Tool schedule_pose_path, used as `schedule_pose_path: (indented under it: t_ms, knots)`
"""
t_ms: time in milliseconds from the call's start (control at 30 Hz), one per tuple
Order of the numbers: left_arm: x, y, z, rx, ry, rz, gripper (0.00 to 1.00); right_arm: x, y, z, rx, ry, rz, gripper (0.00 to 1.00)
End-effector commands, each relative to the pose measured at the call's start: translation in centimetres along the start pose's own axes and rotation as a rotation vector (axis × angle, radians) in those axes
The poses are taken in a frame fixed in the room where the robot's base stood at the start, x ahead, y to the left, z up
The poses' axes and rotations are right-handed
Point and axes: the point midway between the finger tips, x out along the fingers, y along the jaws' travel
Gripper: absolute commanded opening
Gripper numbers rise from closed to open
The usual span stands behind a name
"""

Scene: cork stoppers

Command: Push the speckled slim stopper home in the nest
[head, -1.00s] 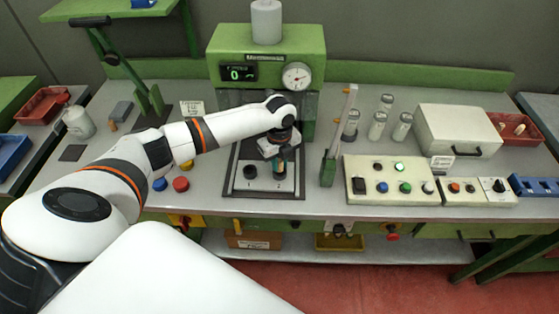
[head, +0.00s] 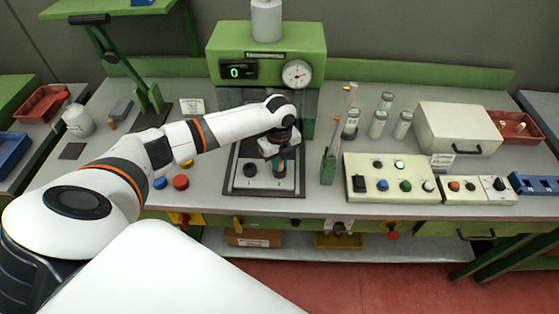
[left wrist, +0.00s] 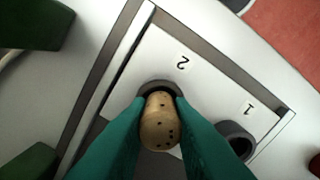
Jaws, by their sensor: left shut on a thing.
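The speckled slim stopper (left wrist: 160,124) is tan cork with dark specks. It is held between the teal fingers of my left gripper (left wrist: 160,135), which is shut on it. In the left wrist view its far end meets the dark round nest (left wrist: 156,86) by the number 2; how deep it sits I cannot tell. In the head view my left gripper (head: 279,168) is low over the right side of the nest plate (head: 263,182), and the stopper is barely visible there. A second dark nest (left wrist: 237,141) stands by the number 1, also in the head view (head: 250,170). My right gripper is not in view.
The green press (head: 227,42) with a dial stands behind the plate. A green stand (head: 328,165), glass jars (head: 377,124) and a button panel (head: 380,190) are to the right. Red and blue buttons (head: 181,182) are to the left.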

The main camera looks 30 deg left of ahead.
Motion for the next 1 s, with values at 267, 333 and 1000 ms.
schedule_pose_path:
  t_ms: [267,333,1000]
  knots:
    - [0.4,0.0,0.0,0.000,0.000,0.000,0.00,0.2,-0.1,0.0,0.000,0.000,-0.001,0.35]
    - [0.6,0.0,0.0,0.000,0.000,0.000,0.00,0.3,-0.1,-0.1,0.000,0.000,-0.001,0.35]
    - [2.1,-0.3,0.3,0.001,-0.004,-0.009,0.00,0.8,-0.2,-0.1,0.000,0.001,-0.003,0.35]
